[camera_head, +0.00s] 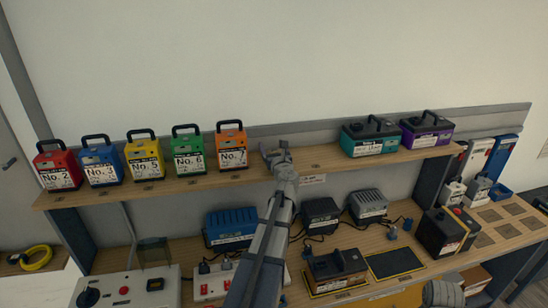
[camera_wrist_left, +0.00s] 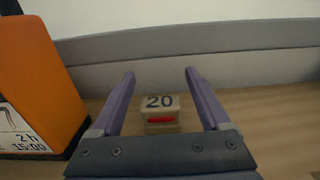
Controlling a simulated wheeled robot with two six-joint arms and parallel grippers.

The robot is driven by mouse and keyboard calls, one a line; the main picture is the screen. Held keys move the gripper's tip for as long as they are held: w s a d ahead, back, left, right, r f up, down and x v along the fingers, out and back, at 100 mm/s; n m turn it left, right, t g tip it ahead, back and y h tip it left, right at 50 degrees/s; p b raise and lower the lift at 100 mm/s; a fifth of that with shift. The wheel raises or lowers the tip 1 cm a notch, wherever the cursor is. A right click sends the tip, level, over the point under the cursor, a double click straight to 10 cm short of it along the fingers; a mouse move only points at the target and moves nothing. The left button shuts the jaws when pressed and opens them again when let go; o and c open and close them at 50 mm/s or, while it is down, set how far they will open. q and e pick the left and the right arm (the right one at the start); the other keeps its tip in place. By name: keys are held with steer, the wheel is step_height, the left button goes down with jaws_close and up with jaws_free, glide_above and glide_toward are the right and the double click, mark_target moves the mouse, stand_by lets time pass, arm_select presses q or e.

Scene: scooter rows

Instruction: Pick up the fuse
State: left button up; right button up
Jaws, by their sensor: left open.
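The fuse (camera_wrist_left: 160,115) shows in the left wrist view as a small beige block marked "20" with a red bar. It sits on the wooden upper shelf, to the right of an orange battery (camera_wrist_left: 35,85). My left gripper (camera_wrist_left: 159,75) is open, with its two purple fingers on either side of the fuse in the picture. I cannot tell whether they touch it. In the head view my left gripper (camera_head: 276,153) is at the upper shelf, right of the orange No. 7 battery (camera_head: 231,146). I cannot make out the fuse there.
The upper shelf (camera_head: 320,163) also holds several numbered batteries at left and teal (camera_head: 370,137) and purple (camera_head: 427,129) ones at right. A grey back board stands close behind. The bench below carries chargers, a red-switch box (camera_head: 125,290) and a black battery (camera_head: 447,232).

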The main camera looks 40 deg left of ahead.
arm_select(q)
jaws_close()
stand_by(0.5)
steer(key=shift+r, duration=0.1)
step_height(320, 180, up, 10)
steer(key=p, duration=1)
steer(key=shift+d, duration=0.1)
